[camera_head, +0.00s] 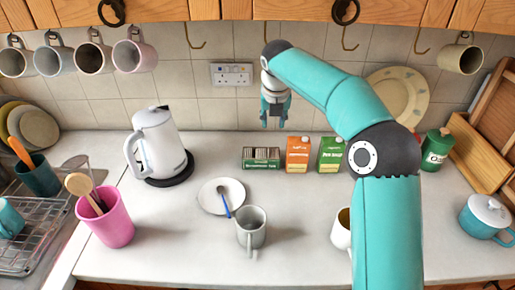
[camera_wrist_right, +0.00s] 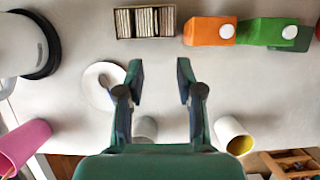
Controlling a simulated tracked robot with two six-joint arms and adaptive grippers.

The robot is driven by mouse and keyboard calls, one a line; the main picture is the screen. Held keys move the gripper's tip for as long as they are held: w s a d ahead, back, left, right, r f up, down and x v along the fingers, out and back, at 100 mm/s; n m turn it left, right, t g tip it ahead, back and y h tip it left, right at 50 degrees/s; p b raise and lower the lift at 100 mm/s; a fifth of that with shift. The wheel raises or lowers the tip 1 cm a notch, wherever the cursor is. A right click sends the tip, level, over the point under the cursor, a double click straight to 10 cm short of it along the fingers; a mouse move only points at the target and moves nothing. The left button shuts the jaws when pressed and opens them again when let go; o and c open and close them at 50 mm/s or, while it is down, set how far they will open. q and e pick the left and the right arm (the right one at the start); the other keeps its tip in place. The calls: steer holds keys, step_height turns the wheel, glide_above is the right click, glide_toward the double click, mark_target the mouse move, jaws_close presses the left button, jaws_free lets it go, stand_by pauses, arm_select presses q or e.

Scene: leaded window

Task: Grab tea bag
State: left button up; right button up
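An open green box of tea bags (camera_head: 261,165) stands on the counter toward the wall. In the right wrist view the box (camera_wrist_right: 145,37) lies at the top, with upright tea bags (camera_wrist_right: 145,20) packed in rows. My right gripper (camera_head: 275,122) hangs above the counter, pointing down, clear of the box. In the right wrist view its fingers (camera_wrist_right: 160,72) are apart with nothing between them. A grey mug (camera_head: 251,232) stands at the front, beside a white saucer (camera_head: 208,200) with a blue-handled spoon (camera_head: 225,205). My left gripper is out of view.
An orange carton (camera_head: 298,155) and a green carton (camera_head: 331,155) stand right of the box. A white kettle (camera_head: 158,145) is to its left. Mugs (camera_head: 135,55) hang from hooks above. Another mug (camera_head: 341,232) is partly behind my arm. The middle counter is mostly clear.

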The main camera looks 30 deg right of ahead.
glide_above(269, 149)
steer(key=s, duration=0.2)
steer(key=f, duration=0.6)
steer(key=f+p, duration=0.1)
steer(key=f, duration=0.3)
steer(key=shift+s+a, duration=0.1)
steer(key=shift+a, duration=0.3)
steer(key=x, duration=0.1)
steer(key=p+x, duration=0.1)
steer(key=x, duration=0.3)
steer(key=shift+a+p, duration=0.35)
steer(key=shift+p, duration=0.05)
steer(key=shift+f, duration=0.35)
steer(key=shift+c, duration=0.3)
jaws_close()
